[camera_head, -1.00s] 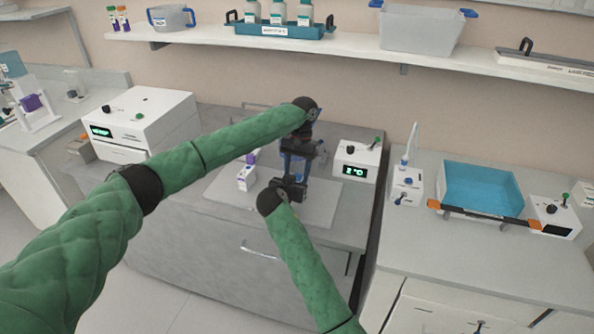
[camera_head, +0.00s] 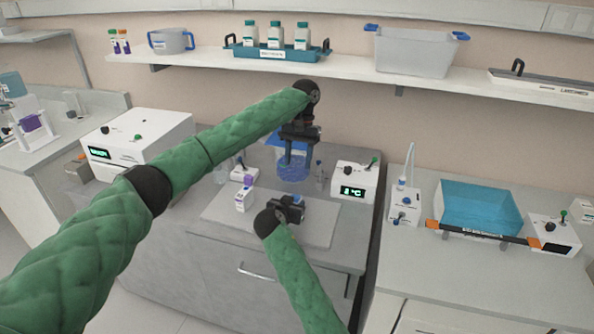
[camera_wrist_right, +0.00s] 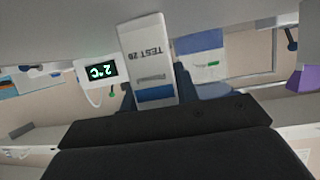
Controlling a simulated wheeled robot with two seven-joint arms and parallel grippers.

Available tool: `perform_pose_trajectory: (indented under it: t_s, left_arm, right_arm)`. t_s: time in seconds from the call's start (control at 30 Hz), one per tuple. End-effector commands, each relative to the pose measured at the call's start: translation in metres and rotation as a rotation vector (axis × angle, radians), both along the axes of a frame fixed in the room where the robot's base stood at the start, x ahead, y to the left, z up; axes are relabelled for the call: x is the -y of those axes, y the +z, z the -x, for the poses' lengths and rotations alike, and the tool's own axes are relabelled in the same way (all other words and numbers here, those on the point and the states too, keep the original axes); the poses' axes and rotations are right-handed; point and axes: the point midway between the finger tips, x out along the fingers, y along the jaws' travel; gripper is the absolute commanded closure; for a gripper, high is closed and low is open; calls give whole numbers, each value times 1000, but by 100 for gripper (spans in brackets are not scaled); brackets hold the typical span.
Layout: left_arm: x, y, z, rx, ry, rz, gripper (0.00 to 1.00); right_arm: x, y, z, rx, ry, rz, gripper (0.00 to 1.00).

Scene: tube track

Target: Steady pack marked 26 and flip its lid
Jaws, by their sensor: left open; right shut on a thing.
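The pack (camera_wrist_right: 148,62) is a white box with a blue band, printed "TEST" and a number that looks like 20 or 26. It stands between the dark fingers of my right gripper, which is shut on it in the right wrist view (camera_wrist_right: 165,115). In the head view my right gripper (camera_head: 288,210) is low over the pale mat, and the pack is mostly hidden there. My left gripper (camera_head: 298,137) is open and empty, above and behind the right one, apart from it. I cannot tell the lid's state.
A blue see-through vessel (camera_head: 293,168) stands behind my right gripper. A small white box with purple top (camera_head: 244,198) stands on the mat (camera_head: 225,212), left of it. A white unit (camera_head: 354,183) with a green display is at right.

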Motion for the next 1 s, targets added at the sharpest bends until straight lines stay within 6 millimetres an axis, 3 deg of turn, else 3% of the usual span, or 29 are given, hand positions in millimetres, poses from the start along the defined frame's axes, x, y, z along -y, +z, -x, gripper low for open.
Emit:
perform_pose_trajectory:
  t_s: [0.37, 0.4, 0.53, 1.0]
  left_arm:
    - [1, 7, -2, -2, -1, 0, 51]
    - [1, 7, -2, -2, -1, 0, 51]
    - [1, 6, -2, -1, -1, 0, 51]
    - [1, 7, -2, -1, -1, 0, 51]
  right_arm:
    - [0, -1, 0, -1, 0, 0, 93]
    - [0, 0, 0, -1, 0, 0, 67]
    - [0, 0, 0, 0, 0, 0, 44]
    - [2, 2, -2, 0, 0, -1, 44]
